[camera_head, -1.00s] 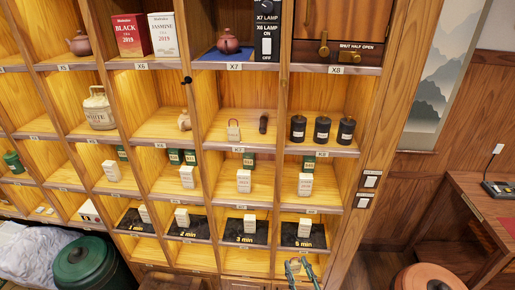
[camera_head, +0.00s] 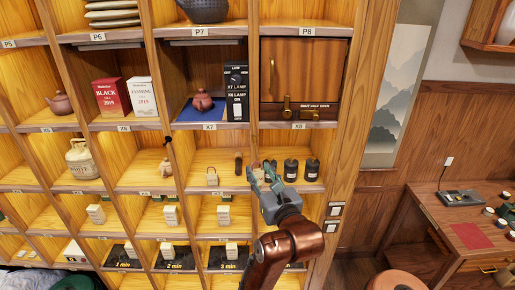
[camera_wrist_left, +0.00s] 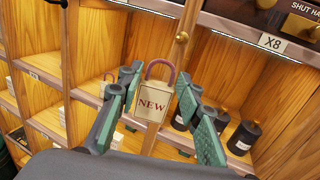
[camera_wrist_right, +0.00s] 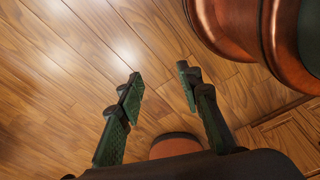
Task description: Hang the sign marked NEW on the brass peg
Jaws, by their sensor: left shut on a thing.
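The sign marked NEW (camera_wrist_left: 152,103) is a cream plate with red letters and a pinkish-brown loop on top. It stands upright between the fingers of my left gripper (camera_wrist_left: 155,100), which is shut on it. In the head view my left gripper (camera_head: 264,176) is in front of the post between two lower cubbies, and the sign is mostly hidden there. The brass peg (camera_wrist_left: 181,37) is a small round knob on that post, above and slightly right of the sign's loop in the left wrist view, apart from it. My right gripper (camera_wrist_right: 160,79) is open and empty above the floor.
Black canisters (camera_head: 291,170) stand to the right. A dark peg (camera_head: 168,140) sits on another post. The X8 shelf edge (camera_wrist_left: 235,30) runs above.

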